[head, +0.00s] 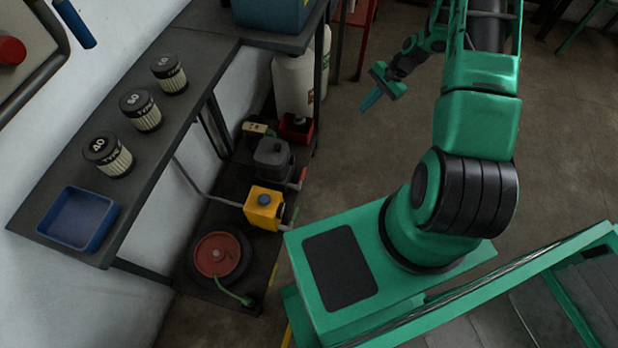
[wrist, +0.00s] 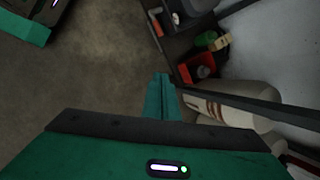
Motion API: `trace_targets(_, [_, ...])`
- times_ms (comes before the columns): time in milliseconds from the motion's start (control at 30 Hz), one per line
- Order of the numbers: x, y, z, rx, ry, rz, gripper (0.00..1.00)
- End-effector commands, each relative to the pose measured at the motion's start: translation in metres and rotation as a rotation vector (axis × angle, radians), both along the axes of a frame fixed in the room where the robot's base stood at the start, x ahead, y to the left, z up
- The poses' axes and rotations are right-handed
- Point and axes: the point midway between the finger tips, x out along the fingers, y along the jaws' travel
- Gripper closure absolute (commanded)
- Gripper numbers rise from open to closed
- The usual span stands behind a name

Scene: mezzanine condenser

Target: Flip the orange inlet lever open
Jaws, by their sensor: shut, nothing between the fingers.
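In the head view, a small red-orange piece (head: 302,174) sticks out beside the grey pump unit (head: 273,155) on the low shelf, too small to identify. The yellow box (head: 262,210) with a blue knob stands just in front of that unit. My gripper (head: 368,103) is shut and empty, held in the air to the right of the shelf and apart from everything. In the wrist view its closed fingers (wrist: 160,80) point toward the shelf area.
A dark bench (head: 60,180) carries three black-lidded filters and a blue tray (head: 78,217). Below are a red-and-black reel (head: 217,257), a red container (head: 297,128) and a white jug (head: 293,85). A bench leg (head: 318,80) stands near the jug.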

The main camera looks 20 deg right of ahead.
Motion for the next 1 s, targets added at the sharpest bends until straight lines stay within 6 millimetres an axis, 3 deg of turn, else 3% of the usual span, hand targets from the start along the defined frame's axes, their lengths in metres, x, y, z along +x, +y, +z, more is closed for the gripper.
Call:
trace_targets(33, [-0.001,0.004,-0.022,0.032,0.010,-0.032,1.00])
trace_targets(200, [0.002,0.020,-0.086,0.138,0.023,-0.153,1.00])
trace_targets(600, [-0.020,0.075,-0.221,0.415,0.082,-0.480,1.00])
trace_targets(800, [-0.041,0.108,-0.276,0.556,0.122,-0.656,1.00])
trace_targets(1000, [-0.057,0.132,-0.307,0.655,0.154,-0.786,1.00])
